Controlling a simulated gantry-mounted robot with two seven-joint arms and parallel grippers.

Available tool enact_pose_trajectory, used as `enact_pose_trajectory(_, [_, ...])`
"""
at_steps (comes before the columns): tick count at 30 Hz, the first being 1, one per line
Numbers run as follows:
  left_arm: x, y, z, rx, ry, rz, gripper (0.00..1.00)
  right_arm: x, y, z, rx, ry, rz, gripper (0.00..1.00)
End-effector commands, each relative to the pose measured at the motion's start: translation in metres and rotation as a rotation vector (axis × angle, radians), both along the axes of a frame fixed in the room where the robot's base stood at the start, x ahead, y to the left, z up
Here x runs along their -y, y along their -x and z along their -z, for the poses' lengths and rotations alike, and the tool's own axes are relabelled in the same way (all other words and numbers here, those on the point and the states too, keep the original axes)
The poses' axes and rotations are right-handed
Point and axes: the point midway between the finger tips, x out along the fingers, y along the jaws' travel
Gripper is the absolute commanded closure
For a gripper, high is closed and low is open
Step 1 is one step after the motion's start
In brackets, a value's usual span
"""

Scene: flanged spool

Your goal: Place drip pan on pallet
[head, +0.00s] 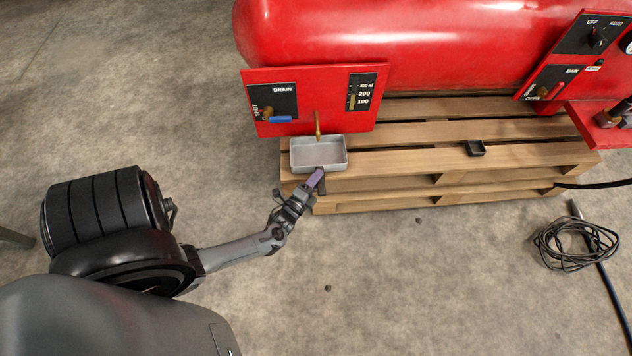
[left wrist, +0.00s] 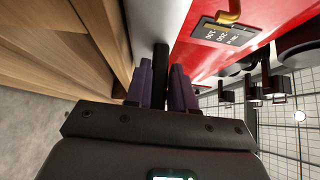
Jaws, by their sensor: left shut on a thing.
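The drip pan (head: 319,156) is a shallow grey rectangular tray. It is at the front left of the wooden pallet (head: 420,160), below the brass drain spout (head: 317,125). I cannot tell whether it touches the boards. My left gripper (head: 316,179), with purple fingers, is at the pan's near side. It is shut on the pan's dark handle, which shows between the fingers in the left wrist view (left wrist: 161,62). The pan's grey body (left wrist: 154,25) lies beyond the fingers there. The pallet (left wrist: 65,45) fills that view's left side. My right gripper is not in view.
A red tank (head: 400,45) rests over the pallet. A red drain panel (head: 330,122) with a blue-handled valve and gauge stands just behind the pan. A coiled cable (head: 575,245) lies on the floor at right.

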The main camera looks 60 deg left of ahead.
Motion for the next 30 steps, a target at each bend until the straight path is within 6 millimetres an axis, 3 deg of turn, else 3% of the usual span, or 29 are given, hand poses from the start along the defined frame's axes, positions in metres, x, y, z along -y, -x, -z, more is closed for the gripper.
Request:
enact_pose_trajectory(11, [-0.001,0.0,0.002,0.0,0.001,0.0,1.0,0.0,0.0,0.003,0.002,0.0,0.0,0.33])
enact_pose_trajectory(12, [-0.001,0.0,0.003,-0.003,0.003,0.001,0.71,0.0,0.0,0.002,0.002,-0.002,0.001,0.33])
enact_pose_trajectory(16, [-0.001,0.0,0.003,-0.002,0.002,0.0,0.51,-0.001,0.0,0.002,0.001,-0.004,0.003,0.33])
enact_pose_trajectory(26, [0.0,0.001,0.001,-0.003,0.003,0.0,0.51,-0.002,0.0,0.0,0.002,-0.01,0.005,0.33])
enact_pose_trajectory(30, [0.004,0.01,0.001,-0.005,0.004,0.0,0.51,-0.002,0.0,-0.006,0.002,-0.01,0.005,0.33])
